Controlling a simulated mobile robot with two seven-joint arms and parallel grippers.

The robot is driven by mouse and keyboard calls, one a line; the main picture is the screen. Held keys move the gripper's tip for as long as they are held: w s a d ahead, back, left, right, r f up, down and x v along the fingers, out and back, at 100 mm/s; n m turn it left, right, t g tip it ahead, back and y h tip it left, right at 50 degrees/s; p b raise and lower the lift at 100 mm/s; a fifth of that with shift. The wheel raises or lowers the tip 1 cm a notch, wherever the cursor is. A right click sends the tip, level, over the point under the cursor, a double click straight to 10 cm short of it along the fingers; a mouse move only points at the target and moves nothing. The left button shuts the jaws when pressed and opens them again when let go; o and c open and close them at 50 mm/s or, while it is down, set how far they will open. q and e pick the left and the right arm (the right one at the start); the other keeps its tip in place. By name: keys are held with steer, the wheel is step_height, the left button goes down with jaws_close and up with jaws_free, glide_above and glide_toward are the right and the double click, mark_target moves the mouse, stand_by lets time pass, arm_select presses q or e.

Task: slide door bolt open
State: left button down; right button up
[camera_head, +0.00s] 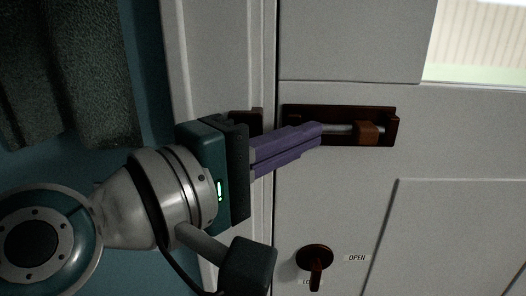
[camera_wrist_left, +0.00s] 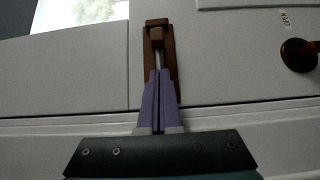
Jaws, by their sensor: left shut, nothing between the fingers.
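The door bolt has a dark red-brown backplate (camera_head: 391,113) on the white door, a metal rod (camera_head: 341,128) and a brown knob (camera_head: 367,133) near the plate's right end. A brown keeper (camera_head: 245,117) on the frame is partly hidden behind my gripper. My left gripper (camera_head: 320,130) has purple fingers, shut with nothing between them. In the head view its tips overlap the rod, left of the knob. In the left wrist view the tips (camera_wrist_left: 159,72) point up the backplate, below the knob (camera_wrist_left: 156,34). I cannot tell if they touch the rod. My right gripper is not in view.
A turn latch (camera_head: 315,259) with an "OPEN" label (camera_head: 357,258) sits on the door below the bolt. A dark towel (camera_head: 70,70) hangs on the blue wall at left. A bright window (camera_head: 480,45) is at upper right.

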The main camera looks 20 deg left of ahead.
arm_select(q)
steer(key=b+v, duration=0.3)
steer(key=v, duration=0.7)
steer(key=shift+a, duration=0.3)
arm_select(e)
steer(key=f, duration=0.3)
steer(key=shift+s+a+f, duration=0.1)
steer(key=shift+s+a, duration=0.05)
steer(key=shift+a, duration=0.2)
arm_select(q)
steer(key=shift+s+r, duration=0.1)
steer(key=s+f+m+g+y, duration=0.45)
steer(key=f+m+g, duration=0.35)
steer(key=f, duration=0.5)
steer(key=s+a+f+m+g+y, duration=0.4)
steer(key=s+a+f+m, duration=0.25)
steer(key=s, duration=0.25)
step_height(320, 180, up, 25)
steer(key=p, duration=2.4)
steer(key=shift+s+f+p, duration=0.15)
steer(key=shift+s+p, duration=0.1)
steer(key=shift+p, duration=0.05)
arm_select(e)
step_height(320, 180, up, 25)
